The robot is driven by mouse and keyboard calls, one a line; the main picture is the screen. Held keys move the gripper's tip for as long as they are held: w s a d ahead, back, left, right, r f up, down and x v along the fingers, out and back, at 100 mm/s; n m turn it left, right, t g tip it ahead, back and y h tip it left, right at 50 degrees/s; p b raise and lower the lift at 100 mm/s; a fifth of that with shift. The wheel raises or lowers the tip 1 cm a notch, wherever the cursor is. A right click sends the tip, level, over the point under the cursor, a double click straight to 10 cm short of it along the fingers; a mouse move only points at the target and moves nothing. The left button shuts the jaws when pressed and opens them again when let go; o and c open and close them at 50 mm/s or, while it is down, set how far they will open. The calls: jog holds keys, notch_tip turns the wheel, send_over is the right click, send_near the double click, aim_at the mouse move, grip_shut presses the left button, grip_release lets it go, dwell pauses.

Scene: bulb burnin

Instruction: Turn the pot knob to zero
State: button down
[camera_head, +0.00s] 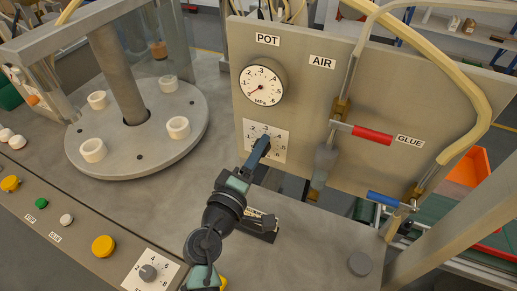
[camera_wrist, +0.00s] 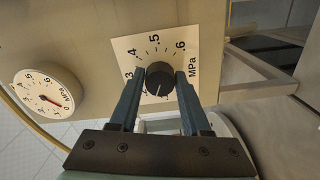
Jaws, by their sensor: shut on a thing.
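The pot knob (camera_wrist: 159,77) is a dark round knob on a white scale plate (camera_wrist: 152,46) marked in MPa, on the upright panel under the POT label (camera_head: 267,40). In the wrist view a pale mark on the knob points toward the bottom of the picture, near the fingers. My gripper (camera_wrist: 160,80) has a blue finger on each side of the knob and is shut on it. In the head view my gripper (camera_head: 265,140) reaches the plate (camera_head: 280,148) and hides the knob. The pot gauge (camera_head: 262,85) above has a red needle pointing lower left.
Right of the plate are pipes, a red-handled valve (camera_head: 371,135) and a blue-handled valve (camera_head: 385,198) by the GLUE label. A round turntable (camera_head: 180,105) with white cups stands left. The front console has buttons and a grey dial (camera_head: 149,272).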

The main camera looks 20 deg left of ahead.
jog(key=shift+n+p, duration=2.55)
jog(key=shift+n, duration=4.35)
jog(key=shift+c, duration=1.9)
grip_release()
jog(key=shift+s, duration=0.1)
